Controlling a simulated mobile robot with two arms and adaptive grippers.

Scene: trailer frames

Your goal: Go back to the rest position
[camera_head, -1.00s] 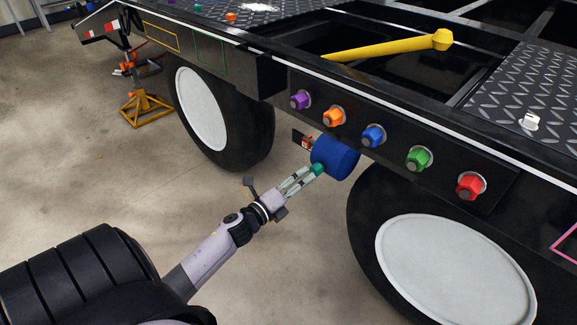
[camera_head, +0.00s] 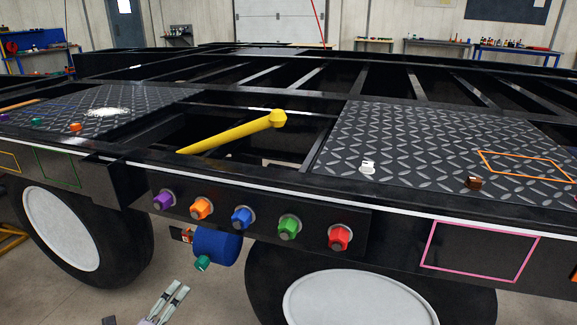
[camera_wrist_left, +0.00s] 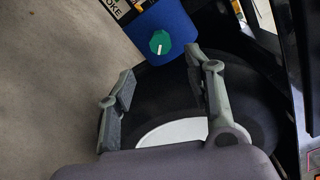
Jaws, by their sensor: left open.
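My left gripper (camera_head: 178,288) shows at the bottom of the head view, below and left of a blue cylinder (camera_head: 217,245) with a teal knob (camera_head: 202,263). Its fingers are apart with nothing between them. In the left wrist view my left gripper (camera_wrist_left: 158,72) is open, and the knob (camera_wrist_left: 159,42) on the blue cylinder (camera_wrist_left: 165,20) lies beyond the fingertips, apart from them. My right gripper is not in view.
The black trailer frame (camera_head: 110,147) runs across the view, with coloured knobs, purple to red (camera_head: 339,237), on its side panel. Wheels (camera_head: 360,298) stand below. A yellow bar (camera_head: 235,132) lies on the frame. Bare floor (camera_wrist_left: 45,90) is left of the gripper.

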